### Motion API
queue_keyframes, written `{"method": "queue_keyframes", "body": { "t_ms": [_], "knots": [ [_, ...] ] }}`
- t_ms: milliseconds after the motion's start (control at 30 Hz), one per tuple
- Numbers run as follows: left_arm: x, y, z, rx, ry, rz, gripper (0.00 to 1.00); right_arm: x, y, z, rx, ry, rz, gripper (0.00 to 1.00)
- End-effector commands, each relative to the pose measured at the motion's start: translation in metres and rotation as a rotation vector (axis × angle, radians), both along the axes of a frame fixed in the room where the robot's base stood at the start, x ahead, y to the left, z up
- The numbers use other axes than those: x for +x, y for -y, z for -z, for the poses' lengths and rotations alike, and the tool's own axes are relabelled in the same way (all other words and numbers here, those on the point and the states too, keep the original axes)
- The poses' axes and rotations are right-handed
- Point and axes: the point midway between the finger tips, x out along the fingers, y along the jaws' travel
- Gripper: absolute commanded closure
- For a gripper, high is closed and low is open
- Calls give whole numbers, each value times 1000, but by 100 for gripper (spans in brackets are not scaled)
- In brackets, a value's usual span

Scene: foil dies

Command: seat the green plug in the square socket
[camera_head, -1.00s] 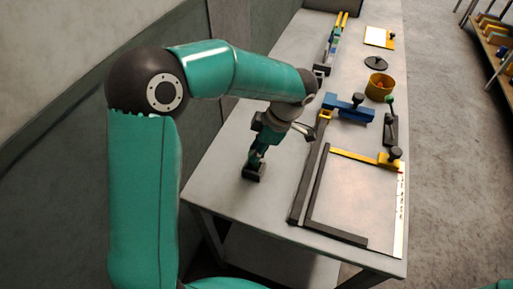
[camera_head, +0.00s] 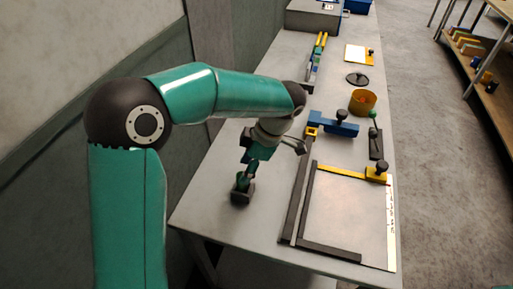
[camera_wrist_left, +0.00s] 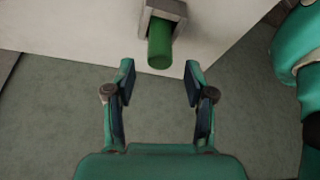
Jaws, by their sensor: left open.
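The green plug (camera_wrist_left: 160,50) stands in the opening of the grey square socket (camera_wrist_left: 149,24) in the left wrist view. Much of the plug sticks out; its depth inside is hidden. In the head view the socket is a small dark block (camera_head: 243,198) near the table's left edge, with the plug partly hidden by my gripper. My left gripper (camera_wrist_left: 159,78) is open, its fingers spread to either side just short of the plug's outer end. It also shows in the head view (camera_head: 250,174) just above the block. My right gripper is not in view.
A dark-framed board with a yellow bar (camera_head: 345,172) lies right of the socket. A blue clamp (camera_head: 334,125), an orange cup (camera_head: 362,102) and a black lid (camera_head: 357,78) stand farther back. Bare table (camera_head: 215,190) surrounds the socket; its left edge is close.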

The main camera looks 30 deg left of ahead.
Motion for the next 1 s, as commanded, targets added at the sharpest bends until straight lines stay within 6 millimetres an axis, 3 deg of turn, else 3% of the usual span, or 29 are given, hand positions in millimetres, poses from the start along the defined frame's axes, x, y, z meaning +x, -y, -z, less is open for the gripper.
{"method": "queue_keyframes", "body": {
  "t_ms": [300, 500, 1000],
  "knots": [
    [13, 22, -60, -1, 6, 4, 46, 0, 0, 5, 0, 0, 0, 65],
    [18, 30, -86, -1, 3, 3, 46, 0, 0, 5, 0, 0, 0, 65],
    [18, 33, -93, 0, 0, 3, 46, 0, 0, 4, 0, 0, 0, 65]
  ]
}}
